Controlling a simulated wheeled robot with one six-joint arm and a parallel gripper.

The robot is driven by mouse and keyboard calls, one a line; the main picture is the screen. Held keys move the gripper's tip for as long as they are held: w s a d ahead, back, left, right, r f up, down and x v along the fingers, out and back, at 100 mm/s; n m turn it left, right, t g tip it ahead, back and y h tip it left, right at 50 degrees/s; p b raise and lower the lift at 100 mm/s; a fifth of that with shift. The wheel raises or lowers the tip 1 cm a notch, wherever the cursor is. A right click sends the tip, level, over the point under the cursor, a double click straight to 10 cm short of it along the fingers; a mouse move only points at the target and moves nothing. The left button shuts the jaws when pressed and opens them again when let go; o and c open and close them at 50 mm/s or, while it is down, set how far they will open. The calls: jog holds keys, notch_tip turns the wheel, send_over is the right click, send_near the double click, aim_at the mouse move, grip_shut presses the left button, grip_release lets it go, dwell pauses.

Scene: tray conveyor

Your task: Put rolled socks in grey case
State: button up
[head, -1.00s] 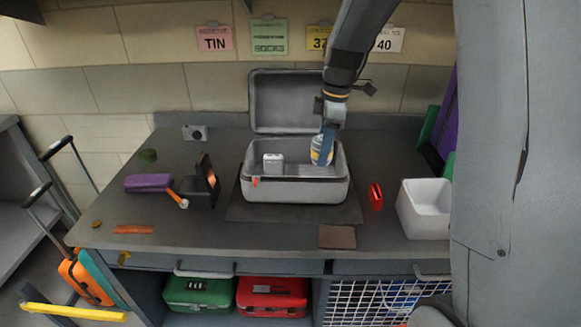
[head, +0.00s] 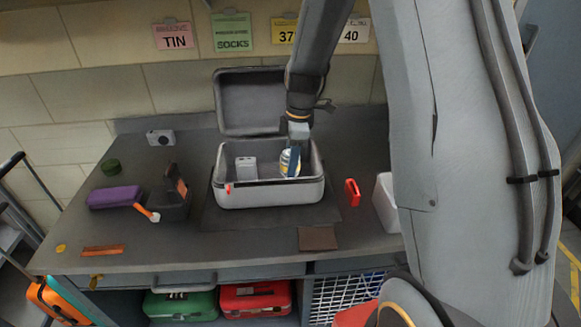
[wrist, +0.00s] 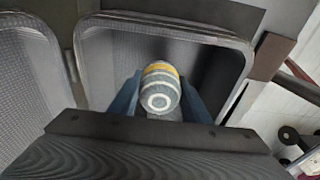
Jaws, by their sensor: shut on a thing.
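The grey case (head: 270,196) stands open on the bench, its lid (head: 250,103) raised at the back. My gripper (head: 291,163) points down inside the right part of the case. It is shut on the rolled socks (head: 284,161), a striped roll in white, grey and yellow. In the wrist view the rolled socks (wrist: 159,88) sit between the two blue fingers, within the case walls (wrist: 245,62). I cannot tell whether the socks touch the case floor. A white box-shaped item (head: 246,168) is in the left part of the case.
A purple case (head: 114,197), a dark open box (head: 173,203) and a camera (head: 161,137) are left of the case. A red object (head: 352,192) and a white bin (head: 385,203) are to its right. A brown square (head: 318,238) lies in front.

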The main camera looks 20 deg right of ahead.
jog(key=shift+f, duration=1.2)
jog(key=shift+f, duration=0.1)
jog(key=o, duration=1)
jog(key=shift+o, duration=0.2)
jog(key=r, duration=0.3)
jog(key=d+r+b, duration=0.1)
jog(key=r, duration=0.3)
jog(key=r+b, duration=0.1)
jog(key=r, duration=0.3)
jog(key=shift+s+d+r, duration=0.1)
jog(key=shift+d+r, duration=0.1)
jog(key=shift+r, duration=0.25)
jog(key=shift+s, duration=0.25)
jog(key=s+a+f+m, duration=0.1)
jog(key=s+f+m, duration=0.1)
jog(key=s+m, duration=0.6)
jog(key=s+a+f+m+h, duration=0.1)
jog(key=s+f+m, duration=0.2)
jog(key=s+m, duration=0.4)
jog(key=s, duration=0.6)
jog(key=shift+s+f+m, duration=0.2)
jog(key=shift+s+m, duration=0.05)
jog(key=shift+m, duration=0.15)
